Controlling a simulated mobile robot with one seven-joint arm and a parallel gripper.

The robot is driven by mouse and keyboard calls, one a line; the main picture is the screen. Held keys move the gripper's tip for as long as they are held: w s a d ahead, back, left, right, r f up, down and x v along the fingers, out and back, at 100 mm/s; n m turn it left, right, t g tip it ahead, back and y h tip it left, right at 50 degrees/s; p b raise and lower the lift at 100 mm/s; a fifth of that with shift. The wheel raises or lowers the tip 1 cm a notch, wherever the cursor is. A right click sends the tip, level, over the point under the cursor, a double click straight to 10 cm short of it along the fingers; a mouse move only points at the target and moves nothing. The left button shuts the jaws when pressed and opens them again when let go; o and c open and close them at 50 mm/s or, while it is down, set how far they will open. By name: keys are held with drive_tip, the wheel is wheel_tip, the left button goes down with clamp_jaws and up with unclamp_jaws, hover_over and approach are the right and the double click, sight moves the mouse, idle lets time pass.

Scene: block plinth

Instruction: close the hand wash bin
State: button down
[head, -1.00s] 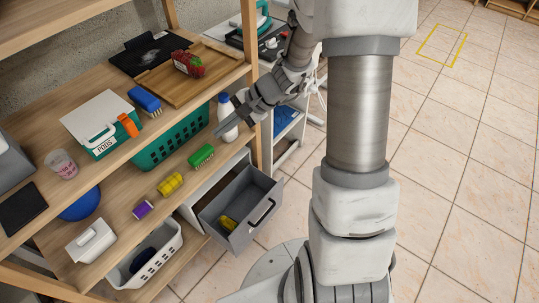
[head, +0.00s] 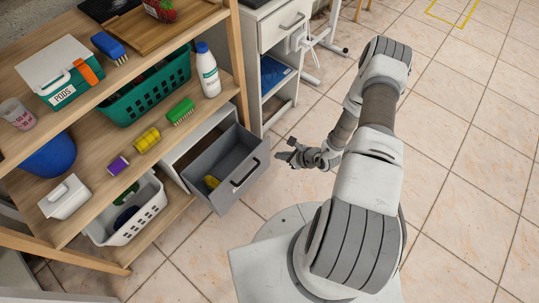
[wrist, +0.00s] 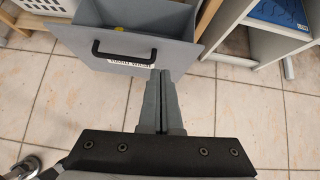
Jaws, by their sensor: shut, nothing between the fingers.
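The hand wash bin (head: 232,182) is a grey drawer pulled out of a white housing below the shelves. Its front panel has a black handle (head: 246,173). In the wrist view the grey front (wrist: 176,54) shows a white label under the black handle (wrist: 124,59), with the drawer's inside open above it. A yellow item (head: 212,182) lies inside the bin. My gripper (head: 280,156) is shut and empty, just in front of the bin's front panel to its right. In the wrist view its closed fingers (wrist: 162,78) point at the panel's lower right, seemingly with a small gap.
A white basket (head: 130,222) stands left of the bin on the lower shelf. The shelf above holds a green brush (head: 181,112), yellow spool (head: 147,140) and white bottle (head: 208,70). A white cabinet (head: 282,50) stands behind. Tiled floor to the right is clear.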

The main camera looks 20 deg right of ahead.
wheel_tip(320, 180, down, 2)
drive_tip(key=s, duration=0.1)
drive_tip(key=b, duration=0.4)
approach(256, 153)
drive_tip(key=shift+m, duration=0.4)
drive_tip(key=shift+x, duration=3.1)
drive_tip(key=shift+a, duration=0.1)
